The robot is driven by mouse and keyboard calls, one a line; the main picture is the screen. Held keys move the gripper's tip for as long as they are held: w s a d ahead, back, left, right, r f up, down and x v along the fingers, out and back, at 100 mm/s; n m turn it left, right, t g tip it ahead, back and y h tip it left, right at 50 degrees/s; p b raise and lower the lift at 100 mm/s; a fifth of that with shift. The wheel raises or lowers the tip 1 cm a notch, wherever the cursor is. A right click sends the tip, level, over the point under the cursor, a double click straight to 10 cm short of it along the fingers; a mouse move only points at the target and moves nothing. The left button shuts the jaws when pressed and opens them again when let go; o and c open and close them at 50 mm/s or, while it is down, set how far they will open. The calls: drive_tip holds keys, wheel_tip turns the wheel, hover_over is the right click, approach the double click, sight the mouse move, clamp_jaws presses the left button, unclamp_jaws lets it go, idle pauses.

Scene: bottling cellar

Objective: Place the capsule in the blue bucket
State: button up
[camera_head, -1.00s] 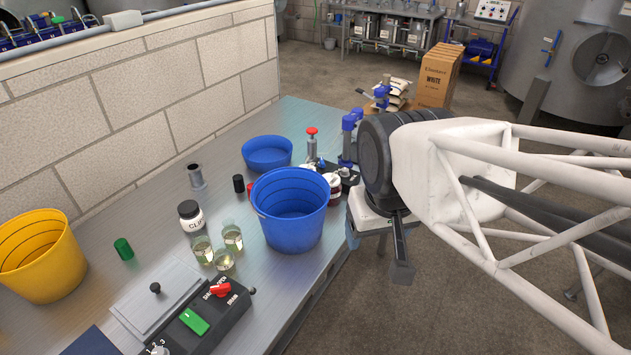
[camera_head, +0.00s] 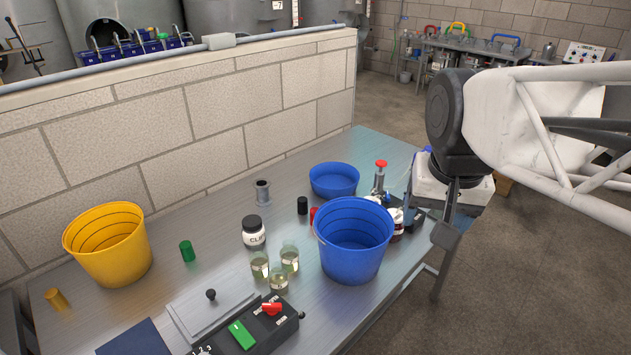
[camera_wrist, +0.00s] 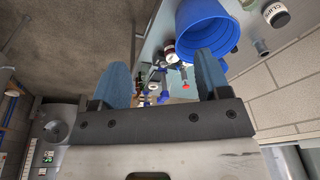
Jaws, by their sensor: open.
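Several small capsule-like cylinders stand on the metal table: a green one (camera_head: 187,251), a gold one (camera_head: 57,299), a black one (camera_head: 302,205) and a red one (camera_head: 313,213) partly hidden by a bucket. I cannot tell which is the task's capsule. The deep blue bucket (camera_head: 353,245) stands upright near the table's right edge; its visible inside looks empty. It also shows in the wrist view (camera_wrist: 208,28). My gripper (camera_wrist: 164,78) is open, with blue fingers apart and nothing between them. In the head view it hangs right of the bucket, apart from it.
A shallow blue tub (camera_head: 334,181) stands behind the bucket. A yellow bucket (camera_head: 108,250) is at the left. A CLIPS jar (camera_head: 253,233), glasses (camera_head: 289,259) and a control box (camera_head: 262,325) stand near the blue bucket. A block wall (camera_head: 150,140) borders the table.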

drive_tip(key=w+a+r+m, duration=0.1)
drive_tip(key=w+m, duration=0.1)
drive_tip(key=w, duration=0.4)
drive_tip(key=w+a+r+m, duration=0.2)
drive_tip(key=w, duration=0.3)
drive_tip(key=m+g, duration=0.2)
drive_tip(key=m, duration=0.9)
hover_over(315, 210)
wheel_tip(315, 210, down, 6)
wheel_tip(315, 210, down, 25)
drive_tip(key=shift+f, duration=0.15)
drive_tip(key=shift+f, duration=1.3)
drive_tip(key=shift+f, duration=2.55)
